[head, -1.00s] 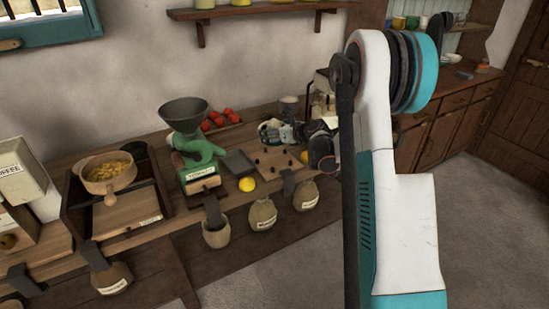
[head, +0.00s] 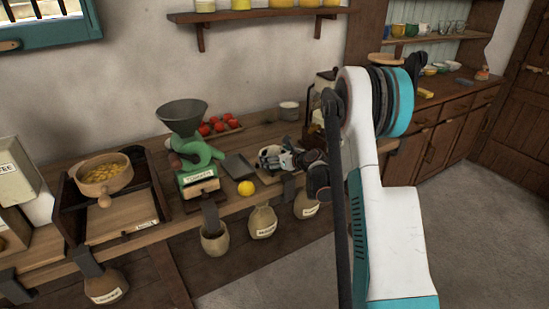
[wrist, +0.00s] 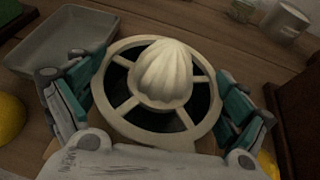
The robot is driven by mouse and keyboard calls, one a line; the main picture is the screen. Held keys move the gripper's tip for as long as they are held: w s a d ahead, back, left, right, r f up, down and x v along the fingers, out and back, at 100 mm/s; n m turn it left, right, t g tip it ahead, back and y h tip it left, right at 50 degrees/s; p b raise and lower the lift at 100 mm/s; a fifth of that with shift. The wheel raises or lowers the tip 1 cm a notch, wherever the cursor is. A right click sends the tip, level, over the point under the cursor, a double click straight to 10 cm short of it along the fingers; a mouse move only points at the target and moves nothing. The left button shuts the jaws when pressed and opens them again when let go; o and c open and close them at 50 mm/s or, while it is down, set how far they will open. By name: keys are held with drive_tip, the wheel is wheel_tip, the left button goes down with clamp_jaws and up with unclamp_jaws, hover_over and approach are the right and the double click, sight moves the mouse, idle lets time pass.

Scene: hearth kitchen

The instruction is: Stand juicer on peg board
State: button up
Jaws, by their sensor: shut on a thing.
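The juicer, a cream ribbed cone in a spoked ring, fills the middle of the wrist view (wrist: 165,75). My gripper (wrist: 158,88) is shut on it, with a finger against the ring on either side. The juicer looks upright. In the head view my gripper (head: 290,158) is low over the counter, right of the lemon. The peg board (head: 290,187) is mostly hidden under my gripper and the juicer; only a wooden part shows. I cannot tell whether the juicer touches it.
A grey tray (head: 238,166) and a lemon (head: 246,188) lie close on the left, beside a green grinder (head: 196,158). A coffee mill (head: 322,100) stands close behind on the right. Labelled sacks (head: 263,222) hang along the front edge.

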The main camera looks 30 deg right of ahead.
drive_tip(key=o, duration=0.9)
drive_tip(key=shift+f, duration=0.1)
drive_tip(key=shift+c, duration=0.2)
drive_tip(key=shift+r, duration=0.2)
drive_tip(key=p+v, duration=0.3)
drive_tip(key=v, duration=0.9)
drive_tip(key=shift+f, duration=0.1)
